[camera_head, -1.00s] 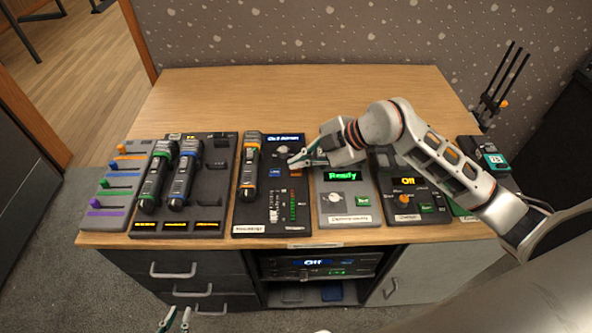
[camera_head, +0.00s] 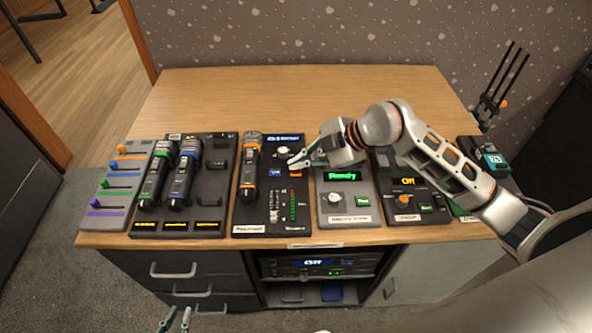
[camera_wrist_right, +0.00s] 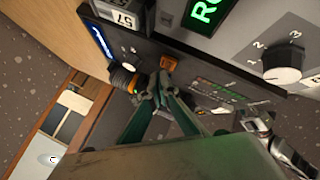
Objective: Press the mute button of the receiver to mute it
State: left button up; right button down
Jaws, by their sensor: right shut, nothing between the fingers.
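The receiver (camera_head: 262,210) is a black panel on the desk with a blue-lit display (camera_head: 285,138), a knob, a small blue button (camera_head: 274,172), a small orange button (camera_head: 295,174), a slider and green level lights. I cannot read which button is mute. A microphone with an orange ring (camera_head: 250,172) lies on its left side. My right gripper (camera_head: 293,163) is shut and empty, its tips over the panel just above the orange button. In the right wrist view the fingertips (camera_wrist_right: 162,92) are close to the lit orange button (camera_wrist_right: 168,63); contact cannot be told. My left gripper (camera_head: 175,321) is open, low in front of the cabinet.
Left of the receiver are a charger dock (camera_head: 208,205) with two microphones and a fader panel (camera_head: 110,190). Right are a grey panel reading Ready (camera_head: 345,205) and a dark panel (camera_head: 405,205), partly behind my right arm. The desk (camera_head: 230,95) is clear behind.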

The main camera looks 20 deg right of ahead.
aim_at(298, 172)
pick_arm(q)
jog(key=shift+w+r, duration=0.1)
jog(key=shift+r, duration=0.15)
pick_arm(e)
jog(key=shift+f, duration=0.3)
jog(key=shift+f, duration=0.45)
dwell(0.4)
pick_arm(q)
jog(key=shift+r, duration=0.1)
jog(key=shift+w+r+p, duration=0.2)
jog(key=shift+r+p, duration=0.35)
jog(key=shift+r, duration=0.1)
jog(key=shift+w+r+p, duration=0.2)
jog(key=shift+r+p, duration=0.35)
jog(key=shift+r, duration=0.05)
pick_arm(e)
jog(key=shift+r, duration=0.8)
pick_arm(q)
jog(key=shift+r, duration=0.1)
pick_arm(e)
jog(key=shift+r, duration=0.1)
